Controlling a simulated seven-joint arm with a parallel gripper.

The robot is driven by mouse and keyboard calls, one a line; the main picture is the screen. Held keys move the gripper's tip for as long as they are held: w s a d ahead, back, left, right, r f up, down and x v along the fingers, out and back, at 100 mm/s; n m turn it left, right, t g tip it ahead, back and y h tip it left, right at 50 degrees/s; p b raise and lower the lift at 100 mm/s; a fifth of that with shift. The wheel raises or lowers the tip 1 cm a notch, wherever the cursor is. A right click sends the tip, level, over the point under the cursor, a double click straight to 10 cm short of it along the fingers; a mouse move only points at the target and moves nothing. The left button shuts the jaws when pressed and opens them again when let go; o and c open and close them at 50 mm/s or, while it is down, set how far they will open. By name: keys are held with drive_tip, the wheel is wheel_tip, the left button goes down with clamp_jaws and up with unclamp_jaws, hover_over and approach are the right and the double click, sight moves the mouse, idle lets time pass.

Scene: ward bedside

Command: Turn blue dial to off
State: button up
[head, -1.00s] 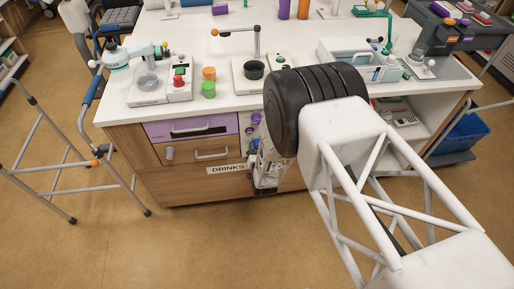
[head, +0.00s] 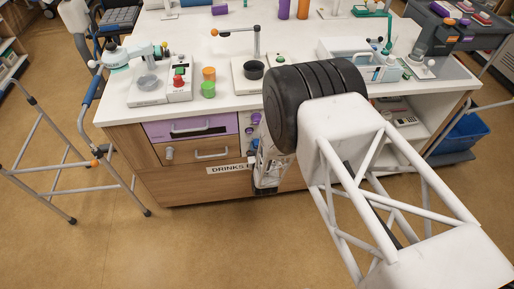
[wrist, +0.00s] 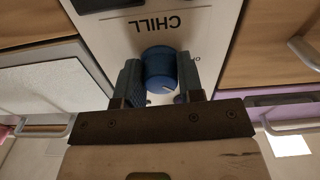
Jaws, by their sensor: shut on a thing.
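In the wrist view a round blue dial (wrist: 160,70) with a short white pointer line stands on a pale panel (wrist: 117,40) marked CHILL, which reads upside down there. My gripper (wrist: 160,82) has one finger on each side of this dial and is shut on it. The pointer line is near the dial's lower edge in the picture. Part of a mark shows beside the right finger; the rest is hidden. In the head view my gripper (head: 264,185) is low at the counter front, and my arm hides much of the panel.
Drawers with bar handles (head: 190,127) are left of the panel, above a DRINKS label (head: 226,169). A walker frame (head: 85,140) stands left. Floor before the counter is open.

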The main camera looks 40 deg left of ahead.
drive_tip(key=n, duration=0.3)
drive_tip(key=shift+n, duration=0.3)
drive_tip(key=n, duration=0.4)
drive_tip(key=shift+w+r, duration=0.1)
drive_tip(key=shift+n, duration=0.3)
drive_tip(key=o, duration=0.9)
drive_tip(key=shift+d, duration=0.1)
drive_tip(key=shift+v, duration=3.9)
drive_tip(key=shift+r, duration=0.1)
